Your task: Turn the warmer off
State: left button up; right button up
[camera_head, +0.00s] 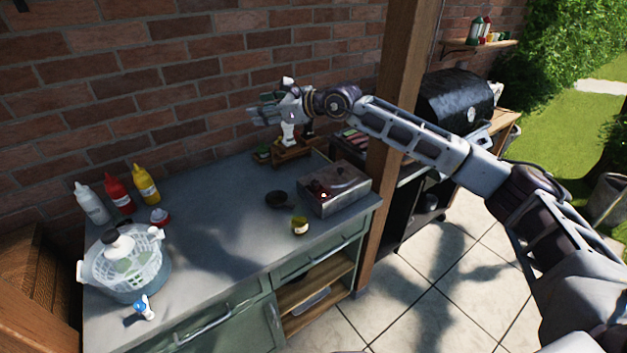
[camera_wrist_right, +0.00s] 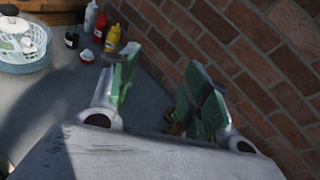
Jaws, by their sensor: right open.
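The warmer looks to be the silver metal box (camera_head: 345,199) at the right end of the counter. Small dark red and dark parts show on its top; I cannot tell its switch or whether it is on. My right gripper (camera_head: 262,112) is above the back of the counter, near the brick wall, up and to the left of the box and apart from it. In the right wrist view the right gripper (camera_wrist_right: 163,88) is open, with green-padded fingers spread and nothing between them. The box is not seen in that view. My left gripper is not in view.
A small wooden rack (camera_head: 290,152) stands below my right gripper. A dark pan (camera_head: 279,199) and a greenish jar (camera_head: 300,226) are near the box. Bottles (camera_head: 118,192) and a basket (camera_head: 125,262) stand at left. A wooden post (camera_head: 399,110) rises at right. The middle counter is clear.

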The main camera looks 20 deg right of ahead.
jog(key=d+f+m+g+h, duration=0.25)
jog(key=d+f+h, duration=0.3)
jog(key=f, duration=0.35)
jog(key=m+g+h, duration=0.3)
jog(key=m+h, duration=0.2)
jog(key=m, duration=0.3)
send_near(315, 182)
jog(key=v, duration=0.5)
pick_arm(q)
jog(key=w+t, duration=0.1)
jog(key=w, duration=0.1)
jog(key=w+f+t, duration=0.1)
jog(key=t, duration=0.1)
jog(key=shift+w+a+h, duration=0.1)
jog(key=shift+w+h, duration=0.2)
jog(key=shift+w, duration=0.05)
pick_arm(e)
jog(key=shift+a+m, duration=0.1)
jog(key=shift+m, duration=0.45)
jog(key=shift+w+f, duration=0.1)
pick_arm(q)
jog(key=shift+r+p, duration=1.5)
pick_arm(e)
jog(key=shift+x, duration=6.8)
jog(key=c, duration=1)
